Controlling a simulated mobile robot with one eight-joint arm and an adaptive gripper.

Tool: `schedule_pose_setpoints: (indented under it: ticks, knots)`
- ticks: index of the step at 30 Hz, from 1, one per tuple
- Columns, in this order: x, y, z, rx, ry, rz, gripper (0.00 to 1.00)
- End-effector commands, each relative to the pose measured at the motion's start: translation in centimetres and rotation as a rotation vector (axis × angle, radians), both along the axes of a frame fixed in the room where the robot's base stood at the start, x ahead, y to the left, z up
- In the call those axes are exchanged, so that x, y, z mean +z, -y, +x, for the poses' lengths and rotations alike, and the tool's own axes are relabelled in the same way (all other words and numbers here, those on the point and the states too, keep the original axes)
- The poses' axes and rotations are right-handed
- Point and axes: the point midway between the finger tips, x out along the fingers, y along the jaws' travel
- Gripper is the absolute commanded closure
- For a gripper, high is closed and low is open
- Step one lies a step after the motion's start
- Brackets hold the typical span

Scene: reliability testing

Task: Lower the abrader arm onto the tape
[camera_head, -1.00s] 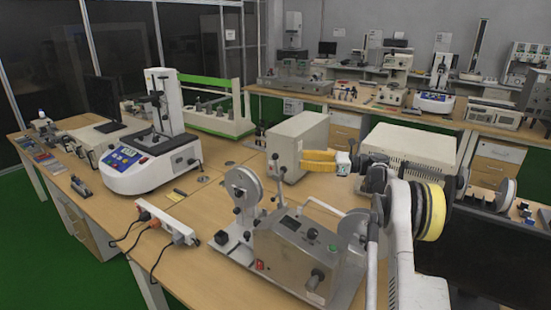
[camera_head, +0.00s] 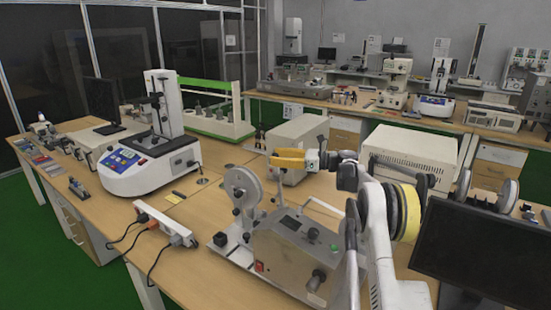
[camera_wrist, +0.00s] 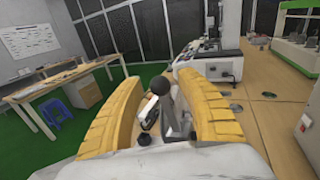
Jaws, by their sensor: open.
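The tape abrader is a metal box (camera_head: 293,250) at the front of the table, with a grey reel (camera_head: 243,188) at its left and another reel partly hidden behind my arm. Small black knobs show near the left reel; I cannot clearly tell the abrader arm or the tape in the head view. My gripper (camera_head: 288,158) has yellow fingers, is open and appears above and behind the abrader. In the wrist view my gripper (camera_wrist: 160,105) has a black ball knob (camera_wrist: 160,84) showing between its fingers, apart from them. I cannot tell its depth.
A white tester (camera_head: 150,165) stands at the left, and a power strip (camera_head: 165,224) lies near the front edge. Beige boxes (camera_head: 300,135) stand behind the abrader. A dark monitor (camera_head: 485,250) stands at the right. Some bare tabletop lies between tester and abrader.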

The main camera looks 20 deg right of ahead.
Motion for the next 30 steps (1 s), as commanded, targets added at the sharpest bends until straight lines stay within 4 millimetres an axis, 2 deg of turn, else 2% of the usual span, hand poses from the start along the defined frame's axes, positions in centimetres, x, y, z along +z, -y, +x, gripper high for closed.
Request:
schedule_pose_setpoints:
  ticks: [1, 5, 11, 17, 23, 30]
  knots:
    - [0.0, 0.0, 0.0, 0.000, 0.000, 0.000, 0.60]
    - [0.0, 0.0, 0.0, 0.000, 0.000, 0.000, 1.00]
    - [0.0, -0.1, -0.1, 0.001, 0.002, -0.003, 1.00]
    - [-0.2, -1.1, -0.7, 0.001, 0.026, -0.039, 1.00]
    - [-1.2, -3.5, -2.3, 0.003, 0.090, -0.137, 1.00]
    - [-3.2, -6.7, -4.5, 0.002, 0.184, -0.278, 1.00]
